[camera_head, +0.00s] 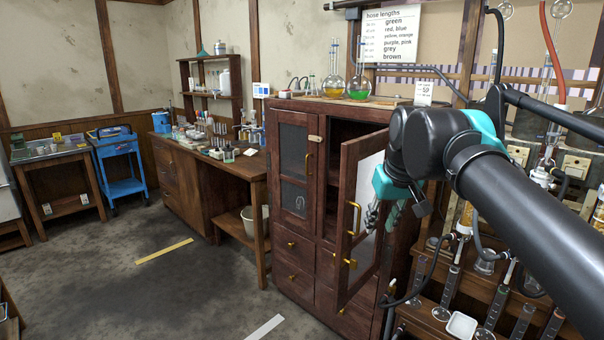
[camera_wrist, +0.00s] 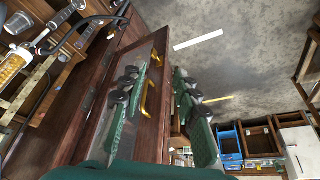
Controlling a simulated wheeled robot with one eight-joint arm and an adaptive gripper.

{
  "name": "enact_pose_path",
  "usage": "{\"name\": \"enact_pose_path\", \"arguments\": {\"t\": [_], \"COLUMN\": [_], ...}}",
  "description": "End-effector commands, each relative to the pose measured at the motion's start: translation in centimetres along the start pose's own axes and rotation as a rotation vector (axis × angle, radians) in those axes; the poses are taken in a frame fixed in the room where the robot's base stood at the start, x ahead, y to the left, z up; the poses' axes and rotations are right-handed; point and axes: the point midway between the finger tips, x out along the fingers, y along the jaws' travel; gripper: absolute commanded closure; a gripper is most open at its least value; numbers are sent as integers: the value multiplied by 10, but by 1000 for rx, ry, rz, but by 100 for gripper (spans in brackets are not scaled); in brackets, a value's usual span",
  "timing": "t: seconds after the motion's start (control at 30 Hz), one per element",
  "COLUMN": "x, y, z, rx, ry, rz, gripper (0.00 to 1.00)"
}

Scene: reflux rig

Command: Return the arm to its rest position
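My arm (camera_head: 470,165) reaches in from the right in the head view, its wrist bent downward. My gripper (camera_head: 381,216) hangs in front of the brown cabinet's open right door (camera_head: 347,260). In the wrist view, the two green fingers of my gripper (camera_wrist: 157,88) stand apart with nothing held between them. The brass door handle (camera_wrist: 148,98) shows beyond the gap, close to the left finger. I cannot tell whether any finger touches the door.
The cabinet (camera_head: 290,210) carries flasks with yellow (camera_head: 333,87) and green (camera_head: 358,88) liquid. Glassware and hoses crowd the rack (camera_head: 480,290) at right. A workbench (camera_head: 205,150) and blue cart (camera_head: 120,165) stand further left. The grey floor (camera_head: 190,270) between is mostly clear.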

Motion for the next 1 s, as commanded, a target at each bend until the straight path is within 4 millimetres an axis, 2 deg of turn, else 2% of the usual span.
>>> {"name": "enact_pose_path", "arguments": {"t": [0.27, 0.47, 0.67, 0.8, 1.0], "x": [45, 96, 166, 207, 246], "y": [4, 8, 12, 13, 14], "z": [-2, 5, 31, 59, 101], "rx": [15, 31, 57, 75, 97], "ry": [-3, -6, -10, -14, -17], "rz": [6, 12, 21, 28, 37], "gripper": [69, 69, 69, 69, 69]}}
